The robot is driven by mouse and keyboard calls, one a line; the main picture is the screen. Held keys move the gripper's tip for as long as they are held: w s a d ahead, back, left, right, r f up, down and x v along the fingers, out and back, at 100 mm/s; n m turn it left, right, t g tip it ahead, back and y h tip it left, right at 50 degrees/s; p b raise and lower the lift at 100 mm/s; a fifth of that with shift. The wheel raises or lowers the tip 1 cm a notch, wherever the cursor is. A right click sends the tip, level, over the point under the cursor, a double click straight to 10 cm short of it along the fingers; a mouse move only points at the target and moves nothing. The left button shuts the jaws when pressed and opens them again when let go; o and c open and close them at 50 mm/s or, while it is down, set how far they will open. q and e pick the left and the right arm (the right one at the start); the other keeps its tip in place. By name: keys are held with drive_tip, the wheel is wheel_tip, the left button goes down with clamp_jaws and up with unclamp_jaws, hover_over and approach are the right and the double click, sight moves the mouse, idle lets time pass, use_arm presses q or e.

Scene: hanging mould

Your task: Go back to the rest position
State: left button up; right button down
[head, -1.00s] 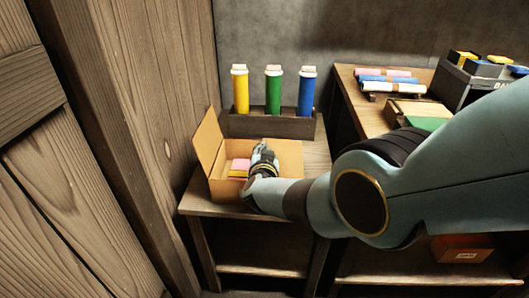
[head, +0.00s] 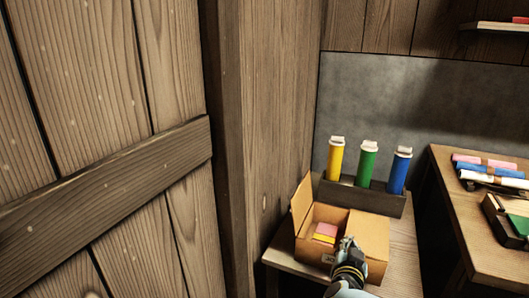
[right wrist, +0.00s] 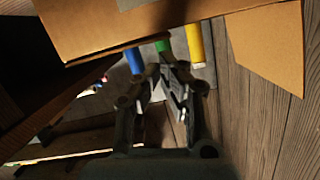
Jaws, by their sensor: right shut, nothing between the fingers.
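My right gripper (head: 347,243) is at the front of the open cardboard box (head: 370,235), over its front right side in the head view. In the right wrist view the fingers (right wrist: 172,58) are shut and nothing is between them. In that view the underside or wall of the box (right wrist: 150,22) spans the top of the picture, close to the fingertips; I cannot tell whether they touch. My left gripper is not in view.
The box holds pink and yellow blocks (head: 325,232) and stands on a small wooden table (head: 405,262). Behind it, yellow (head: 335,160), green (head: 367,165) and blue (head: 398,172) tubes stand in a rack (head: 362,196). A wooden door (head: 100,130) fills the left; another table (head: 460,220) is right.

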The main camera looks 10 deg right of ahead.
drive_tip(key=s+d+f+n+g+y, duration=0.1)
drive_tip(key=s+f+n+g+y, duration=0.1)
drive_tip(key=s+f, duration=0.95)
drive_tip(key=s+d+f+n+g+y, duration=0.1)
drive_tip(key=s+f+n, duration=0.1)
drive_tip(key=s+f, duration=0.95)
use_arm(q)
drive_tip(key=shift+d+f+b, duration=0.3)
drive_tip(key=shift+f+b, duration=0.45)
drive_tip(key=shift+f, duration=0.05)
use_arm(e)
drive_tip(key=s+f+n+g+y, duration=0.1)
drive_tip(key=s+f+g, duration=0.1)
drive_tip(key=s, duration=0.9)
drive_tip(key=s+f+n+g+y, duration=0.1)
drive_tip(key=s+g, duration=0.3)
drive_tip(key=s, duration=0.8)
drive_tip(key=s+f+n+g+y, duration=0.1)
drive_tip(key=s+f+n+g, duration=0.1)
drive_tip(key=s, duration=0.9)
drive_tip(key=shift+s+f+n+g, duration=0.3)
drive_tip(key=shift+f+g, duration=0.2)
drive_tip(key=shift+g, duration=0.2)
drive_tip(key=shift+w, duration=0.1)
